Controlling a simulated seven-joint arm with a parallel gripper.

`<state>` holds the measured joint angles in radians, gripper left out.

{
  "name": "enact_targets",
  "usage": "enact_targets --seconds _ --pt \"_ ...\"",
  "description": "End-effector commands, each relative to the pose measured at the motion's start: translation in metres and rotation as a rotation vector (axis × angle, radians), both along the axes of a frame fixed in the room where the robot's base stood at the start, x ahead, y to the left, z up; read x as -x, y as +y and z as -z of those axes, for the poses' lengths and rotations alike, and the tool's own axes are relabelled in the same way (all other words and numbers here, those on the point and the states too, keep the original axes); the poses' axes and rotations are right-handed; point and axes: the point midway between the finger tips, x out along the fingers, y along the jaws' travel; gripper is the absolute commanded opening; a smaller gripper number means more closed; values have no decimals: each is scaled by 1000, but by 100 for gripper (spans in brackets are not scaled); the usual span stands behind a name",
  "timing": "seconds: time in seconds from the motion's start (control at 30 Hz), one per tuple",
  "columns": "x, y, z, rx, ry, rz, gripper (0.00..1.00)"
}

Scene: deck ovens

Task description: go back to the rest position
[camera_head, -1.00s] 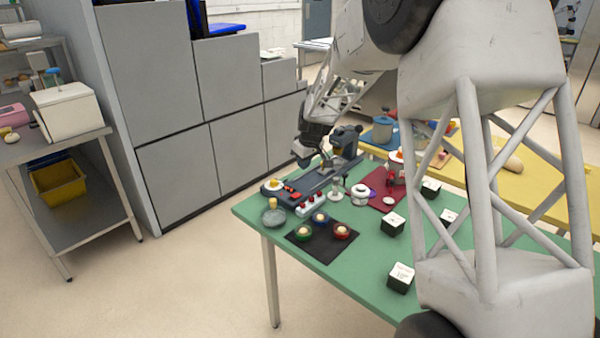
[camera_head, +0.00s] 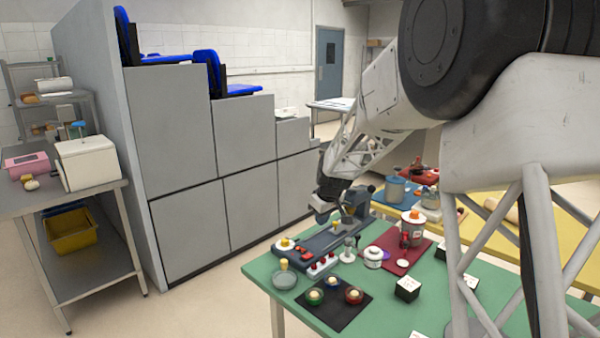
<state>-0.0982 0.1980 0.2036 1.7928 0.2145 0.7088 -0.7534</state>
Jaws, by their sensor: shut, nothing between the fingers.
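My gripper (camera_head: 345,219) is at the end of my arm, over the far part of the green table (camera_head: 398,311). It is small in the picture and shut, with nothing seen in it. It is close to a dark grey device with a long flat base (camera_head: 325,241). I cannot tell whether it touches the device. My arm links fill the right side of the view and hide part of the table.
A black mat (camera_head: 335,316) holds small coloured bowls near the front. A red mat (camera_head: 408,262) carries a jar (camera_head: 413,230). White-topped dark boxes (camera_head: 408,288) stand to the right. A yellow table (camera_head: 566,228) lies behind. Grey cabinets (camera_head: 184,232) stand left, with open floor before them.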

Motion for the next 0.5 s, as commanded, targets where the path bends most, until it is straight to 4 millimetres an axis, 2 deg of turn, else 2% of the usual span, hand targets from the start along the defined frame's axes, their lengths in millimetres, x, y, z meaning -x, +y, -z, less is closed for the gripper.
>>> enact_targets --seconds 0.1,0.5 --pt "24 -8 -19 -2 1 33 0" --pt "118 -34 -69 -4 20 159 0"
